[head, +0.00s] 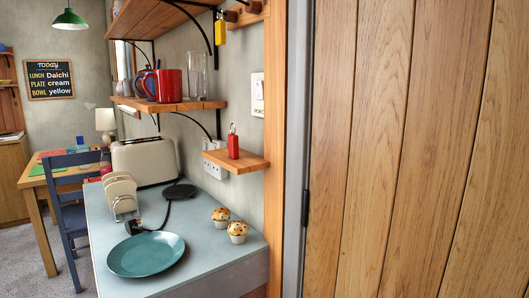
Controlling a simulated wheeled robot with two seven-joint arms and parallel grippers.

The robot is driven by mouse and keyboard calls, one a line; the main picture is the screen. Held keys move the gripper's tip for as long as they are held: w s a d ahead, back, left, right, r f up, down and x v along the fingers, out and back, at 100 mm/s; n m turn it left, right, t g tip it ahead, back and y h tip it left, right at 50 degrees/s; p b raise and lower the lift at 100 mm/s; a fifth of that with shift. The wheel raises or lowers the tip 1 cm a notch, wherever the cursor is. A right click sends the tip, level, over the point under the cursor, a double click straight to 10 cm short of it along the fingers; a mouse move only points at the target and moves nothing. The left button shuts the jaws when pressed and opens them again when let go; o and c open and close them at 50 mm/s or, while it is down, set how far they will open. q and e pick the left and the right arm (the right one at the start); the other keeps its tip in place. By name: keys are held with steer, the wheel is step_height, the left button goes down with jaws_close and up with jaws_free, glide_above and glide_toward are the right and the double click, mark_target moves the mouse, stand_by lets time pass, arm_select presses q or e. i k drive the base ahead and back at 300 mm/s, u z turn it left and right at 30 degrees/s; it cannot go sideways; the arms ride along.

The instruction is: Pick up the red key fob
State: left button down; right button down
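The red key fob (233,146) stands upright on a small wooden wall shelf (252,164), with a metal ring at its top. The shelf is on the wall above the right side of the grey-blue counter, below a light switch. No gripper touches the fob. Neither of my grippers shows in the head view.
Below the shelf, two muffins (238,232), a teal plate (146,255), a rack (122,196) and a cream toaster (144,162) occupy the counter. Shelves with a red mug (165,86) and glass hang above left. A yellow fob (220,32) hangs higher. A wooden door (415,150) fills the right.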

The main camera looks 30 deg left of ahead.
mark_target(233, 139)
steer(key=z, duration=1.65)
steer(key=k, duration=1.25)
steer(key=u, duration=1.4)
steer(key=i, duration=0.5)
steer(key=u, duration=0.05)
